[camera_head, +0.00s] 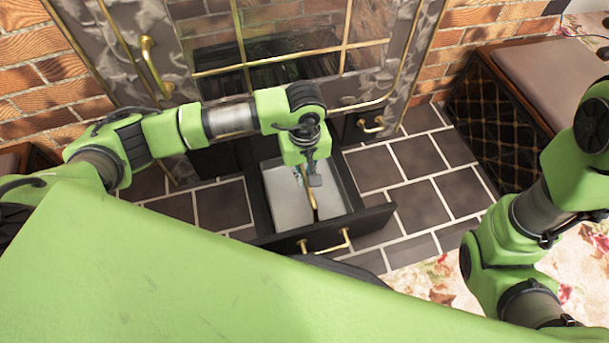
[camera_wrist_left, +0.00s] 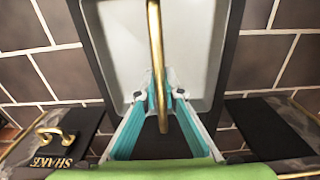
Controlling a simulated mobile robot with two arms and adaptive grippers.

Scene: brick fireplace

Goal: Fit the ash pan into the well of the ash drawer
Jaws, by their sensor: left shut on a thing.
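The ash pan (camera_head: 282,210) is a pale grey tray with a brass bail handle (camera_head: 309,190) across it. It lies within the outline of the black ash drawer (camera_head: 359,222), which is pulled out below the fireplace. The wrist view shows the pan (camera_wrist_left: 119,48) inside the dark drawer frame (camera_wrist_left: 234,50); I cannot tell whether it rests on the bottom. My left gripper (camera_head: 308,178) is over the pan, shut on its brass handle; its teal fingers flank the handle in the wrist view (camera_wrist_left: 162,98). My right gripper is out of view; only its arm shows at right.
The fireplace front has glass doors (camera_head: 300,55) and brass trim above the drawer. A brass pull (camera_head: 326,243) is on the drawer front. Dark floor tiles (camera_head: 410,185) are clear to the right. A padded bench (camera_head: 510,95) stands at the right.

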